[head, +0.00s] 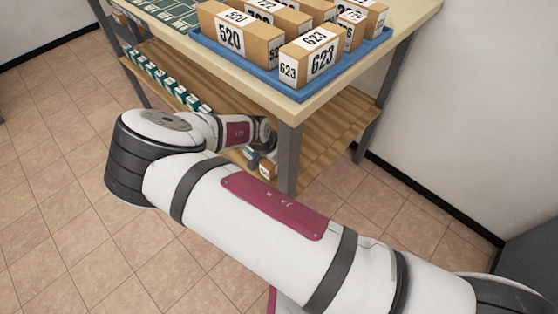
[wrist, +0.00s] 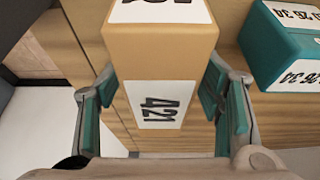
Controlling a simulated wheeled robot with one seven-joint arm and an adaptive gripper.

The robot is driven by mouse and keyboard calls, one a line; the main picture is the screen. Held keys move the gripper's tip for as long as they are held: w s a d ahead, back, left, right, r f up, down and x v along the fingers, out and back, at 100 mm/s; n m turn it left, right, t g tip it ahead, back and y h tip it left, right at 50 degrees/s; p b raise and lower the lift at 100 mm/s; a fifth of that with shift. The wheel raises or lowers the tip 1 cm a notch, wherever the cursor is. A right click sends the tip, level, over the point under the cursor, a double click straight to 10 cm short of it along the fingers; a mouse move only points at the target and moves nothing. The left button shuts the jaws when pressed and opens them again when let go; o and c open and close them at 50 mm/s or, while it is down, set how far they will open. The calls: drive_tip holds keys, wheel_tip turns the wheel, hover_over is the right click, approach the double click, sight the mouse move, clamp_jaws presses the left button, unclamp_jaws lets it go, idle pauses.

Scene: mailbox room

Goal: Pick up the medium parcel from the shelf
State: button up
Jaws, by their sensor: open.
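A tan cardboard parcel labelled 421 (wrist: 165,58) stands on the wooden shelf in the wrist view. My gripper (wrist: 160,98) is open, with one teal-padded finger on each side of this parcel. I cannot tell whether the pads touch it. In the head view my gripper (head: 262,160) reaches in at the lower shelf (head: 330,130), under the table top. A small part of a tan parcel (head: 268,171) shows beside it there; my arm hides much of that area.
A teal and white box (wrist: 285,48) stands to the right of the parcel. Several teal and white boxes (head: 165,80) line the lower shelf's left side. Above, a blue tray (head: 245,68) holds several numbered parcels. A table leg (head: 288,158) stands close to my gripper.

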drive_tip(key=shift+c, duration=0.6)
drive_tip(key=c, duration=1.3)
drive_tip(key=shift+r, duration=0.1)
